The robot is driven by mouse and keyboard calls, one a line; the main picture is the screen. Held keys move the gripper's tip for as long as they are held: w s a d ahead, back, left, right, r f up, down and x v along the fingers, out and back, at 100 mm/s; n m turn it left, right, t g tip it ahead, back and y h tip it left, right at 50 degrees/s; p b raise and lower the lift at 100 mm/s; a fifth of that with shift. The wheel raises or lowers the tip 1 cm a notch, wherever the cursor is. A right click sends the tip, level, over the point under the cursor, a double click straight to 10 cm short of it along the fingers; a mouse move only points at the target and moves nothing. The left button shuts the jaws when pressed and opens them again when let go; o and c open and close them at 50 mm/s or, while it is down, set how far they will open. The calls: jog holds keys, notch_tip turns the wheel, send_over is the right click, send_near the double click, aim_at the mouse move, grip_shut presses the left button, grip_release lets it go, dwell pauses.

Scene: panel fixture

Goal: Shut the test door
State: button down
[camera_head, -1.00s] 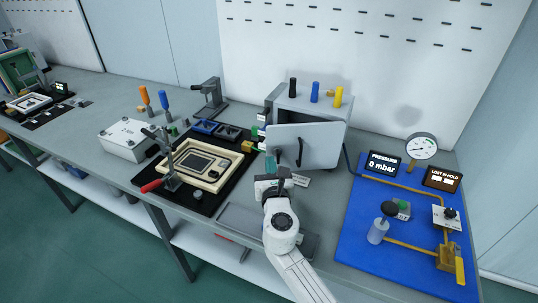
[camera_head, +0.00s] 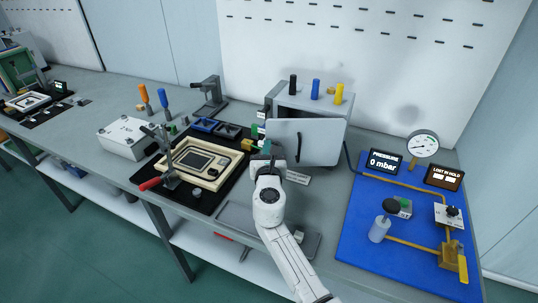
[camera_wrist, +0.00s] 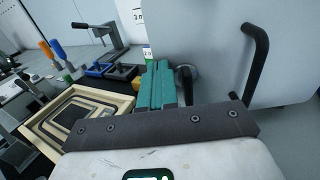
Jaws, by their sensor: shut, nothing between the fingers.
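The test door (camera_head: 318,139) is a light grey panel with a black bar handle (camera_head: 299,146), on the front of a grey box (camera_head: 311,97). It stands swung out at an angle from the box. In the wrist view the door (camera_wrist: 210,50) fills the upper right, with its handle (camera_wrist: 255,62) at the right. My gripper (camera_head: 268,150) is at the door's lower left edge. Its teal fingers (camera_wrist: 157,85) are shut and empty, close to the door's face. I cannot tell whether they touch it.
A wooden frame fixture (camera_head: 203,163) with a red-handled clamp (camera_head: 160,180) lies on a black mat to the left. A blue board (camera_head: 385,235) with a gauge (camera_head: 424,144) is at the right. Black, blue and yellow knobs (camera_head: 315,89) stand on the box.

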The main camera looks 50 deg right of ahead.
jog(key=w+d+m+g+h+b, duration=0.2)
jog(key=g+b, duration=0.1)
jog(key=w+d+m+g+h+b, duration=0.2)
jog(key=w+d+m+g+b, duration=0.1)
jog(key=b, duration=0.1)
jog(key=shift+w+d+f, duration=0.1)
jog(key=shift+w+f, duration=0.1)
jog(key=shift+d+r+g, duration=0.15)
jog(key=shift+r+g, duration=0.1)
jog(key=shift+g, duration=0.35)
